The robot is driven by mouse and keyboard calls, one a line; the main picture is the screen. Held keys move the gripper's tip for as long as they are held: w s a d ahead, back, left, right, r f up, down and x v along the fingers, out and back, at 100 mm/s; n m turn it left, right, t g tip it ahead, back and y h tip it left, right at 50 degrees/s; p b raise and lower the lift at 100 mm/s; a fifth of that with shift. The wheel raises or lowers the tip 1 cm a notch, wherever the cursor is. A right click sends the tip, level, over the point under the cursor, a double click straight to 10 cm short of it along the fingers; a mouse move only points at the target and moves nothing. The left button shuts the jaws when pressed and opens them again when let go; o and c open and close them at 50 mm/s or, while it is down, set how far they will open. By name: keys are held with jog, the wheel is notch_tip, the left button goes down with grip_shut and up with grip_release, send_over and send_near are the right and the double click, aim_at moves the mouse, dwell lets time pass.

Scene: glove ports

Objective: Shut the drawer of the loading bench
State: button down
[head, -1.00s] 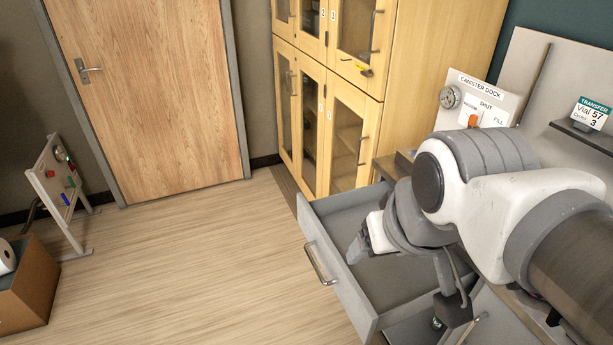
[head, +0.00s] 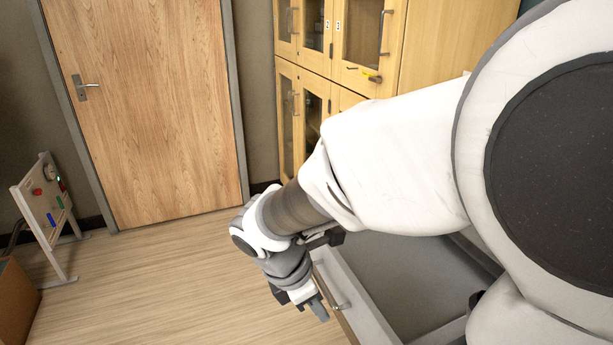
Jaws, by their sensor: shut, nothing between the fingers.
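The grey drawer (head: 405,275) of the loading bench is pulled out, and its empty-looking inside shows beneath my arm. Its front, with a metal bar handle (head: 342,303), faces left toward the open floor. My gripper (head: 318,309) is shut and empty. It points down on the outer side of the drawer front, close to the handle. I cannot tell whether it touches the front or the handle. My arm hides the bench and the drawer's far end.
A wooden cabinet with glass doors (head: 360,45) stands behind the drawer. A closed wooden door (head: 145,110) is at the back left. A panel on a stand (head: 47,205) and a cardboard box (head: 15,300) are at the left. The floor (head: 165,285) between is clear.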

aim_at(362, 329)
jog(key=shift+w+d+f+b, duration=0.4)
jog(key=shift+d+f+b, duration=0.4)
jog(key=shift+d+f, duration=0.6)
jog(key=shift+w+d+f+b, duration=0.4)
jog(key=shift+d+f+b, duration=0.5)
jog(key=shift+f, duration=0.85)
jog(key=shift+w+d+f+b, duration=0.4)
jog(key=shift+d+f+b, duration=0.25)
jog(key=shift+d+f, duration=0.8)
jog(key=shift+a, duration=0.1)
jog(key=shift+w+d+p, duration=0.15)
jog(key=shift+d+p, duration=0.15)
jog(key=shift+d, duration=0.2)
jog(key=w+d+p, duration=0.3)
jog(key=d+p, duration=0.1)
jog(key=d, duration=0.5)
jog(key=w+d+p, duration=0.3)
jog(key=d+p, duration=0.2)
jog(key=d, duration=0.5)
jog(key=w+d+p, duration=0.3)
jog(key=d+p, duration=0.1)
jog(key=d, duration=0.5)
jog(key=shift+w+d+p, duration=0.15)
jog(key=shift+d+p, duration=0.25)
